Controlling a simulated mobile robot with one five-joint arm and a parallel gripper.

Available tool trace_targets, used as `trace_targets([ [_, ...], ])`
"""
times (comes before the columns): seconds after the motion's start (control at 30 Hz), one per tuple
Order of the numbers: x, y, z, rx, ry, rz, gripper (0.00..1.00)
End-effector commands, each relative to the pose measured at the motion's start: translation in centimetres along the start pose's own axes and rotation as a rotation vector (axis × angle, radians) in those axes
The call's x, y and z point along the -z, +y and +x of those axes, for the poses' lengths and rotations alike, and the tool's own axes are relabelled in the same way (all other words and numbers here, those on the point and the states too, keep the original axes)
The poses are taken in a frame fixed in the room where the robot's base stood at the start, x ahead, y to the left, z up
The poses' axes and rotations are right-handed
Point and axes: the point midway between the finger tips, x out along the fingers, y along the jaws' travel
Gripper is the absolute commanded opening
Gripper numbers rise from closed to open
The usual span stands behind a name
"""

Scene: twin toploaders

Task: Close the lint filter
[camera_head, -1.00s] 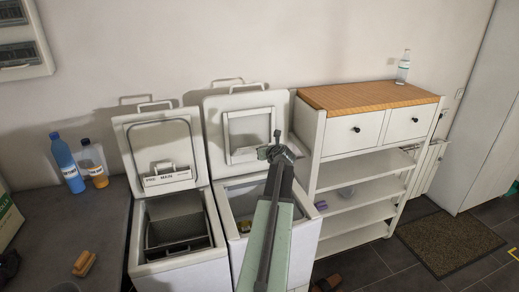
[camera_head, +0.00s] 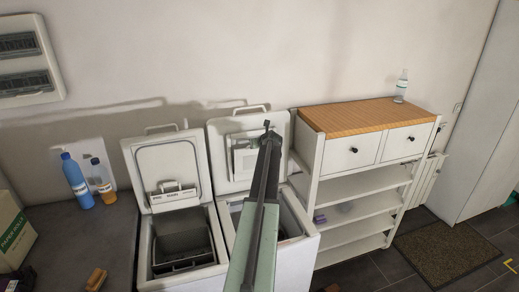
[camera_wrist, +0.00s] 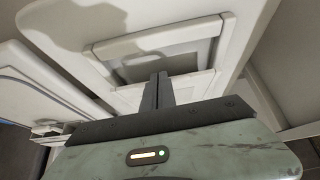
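The lint filter (camera_head: 243,162) is a pale rectangular frame on the inner side of the right machine's raised lid (camera_head: 222,137). My arm hides its right part in the head view. In the wrist view, the lint filter's frame (camera_wrist: 150,39) stands out from the lid, with a shaded recess below its top bar. My gripper (camera_head: 267,126) is in front of the lid's upper right part. In the wrist view, my gripper's dark fingers (camera_wrist: 158,78) look shut together, with nothing between them. They overlap the frame's lower middle; I cannot tell whether they touch it.
The left machine (camera_head: 180,262) also has its lid (camera_head: 168,160) raised, with a detergent drawer on it. A white shelf unit (camera_head: 322,165) with a wooden top stands close on the right. A dark counter (camera_head: 75,240) with bottles is on the left.

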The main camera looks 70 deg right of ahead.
Motion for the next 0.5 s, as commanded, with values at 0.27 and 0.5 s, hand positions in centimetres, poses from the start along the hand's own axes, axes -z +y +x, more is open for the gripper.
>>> trace_targets([
  [0.27, -2.3, -0.4, 2.5, 0.002, 0.0, 0.001, 0.0],
  [0.5, -3.0, -0.5, 3.3, 0.003, 0.0, 0.002, 0.0],
])
